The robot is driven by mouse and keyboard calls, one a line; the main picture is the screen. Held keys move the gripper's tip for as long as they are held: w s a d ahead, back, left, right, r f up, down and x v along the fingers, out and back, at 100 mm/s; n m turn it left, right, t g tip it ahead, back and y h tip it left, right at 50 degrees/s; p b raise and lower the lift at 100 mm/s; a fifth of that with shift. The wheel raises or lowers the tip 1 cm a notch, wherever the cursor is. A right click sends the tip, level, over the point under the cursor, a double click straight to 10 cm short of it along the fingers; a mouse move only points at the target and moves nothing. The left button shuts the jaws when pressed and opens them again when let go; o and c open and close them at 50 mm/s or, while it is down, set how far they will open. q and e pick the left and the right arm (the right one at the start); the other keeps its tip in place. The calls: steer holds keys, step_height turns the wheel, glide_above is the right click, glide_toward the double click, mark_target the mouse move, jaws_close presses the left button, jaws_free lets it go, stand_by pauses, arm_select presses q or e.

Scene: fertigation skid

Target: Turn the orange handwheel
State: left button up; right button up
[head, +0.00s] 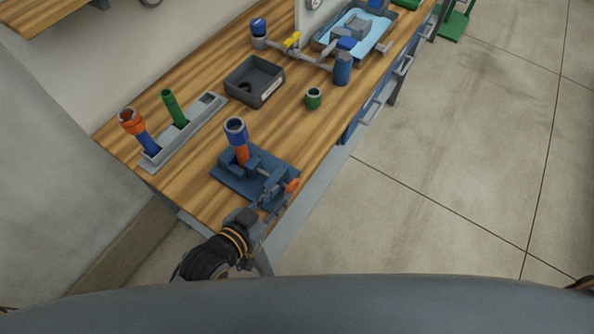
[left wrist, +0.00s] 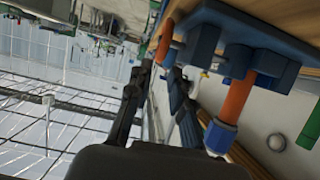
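The orange handwheel (head: 292,186) sits on the near right end of a blue vise (head: 228,182) at the bench's front edge. The vise carries an upright orange and blue tube (head: 239,143). My left gripper (head: 276,195) is at the handwheel, partly overlapping it in the head view. In the left wrist view, the handwheel (left wrist: 165,41) shows just beyond my left fingertips (left wrist: 159,74). The fingers are apart with nothing visible held between them. Whether they touch the wheel I cannot tell. My right gripper is not in view.
A grey rack (head: 185,130) with an orange and blue tube and a green tube stands left on the wooden bench. A dark bin (head: 254,82), a green cup (head: 313,98) and a valve pipe assembly (head: 310,58) are farther back. The floor to the right is clear.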

mark_target(297, 179)
arm_select(q)
steer(key=x, duration=0.4)
steer(key=shift+w+d+r+p, duration=0.15)
steer(key=shift+p, duration=0.15)
steer(key=x, duration=0.5)
steer(key=shift+p, duration=0.3)
steer(key=shift+w+d+f, duration=0.15)
steer(key=shift+w+f, duration=0.1)
jaws_close()
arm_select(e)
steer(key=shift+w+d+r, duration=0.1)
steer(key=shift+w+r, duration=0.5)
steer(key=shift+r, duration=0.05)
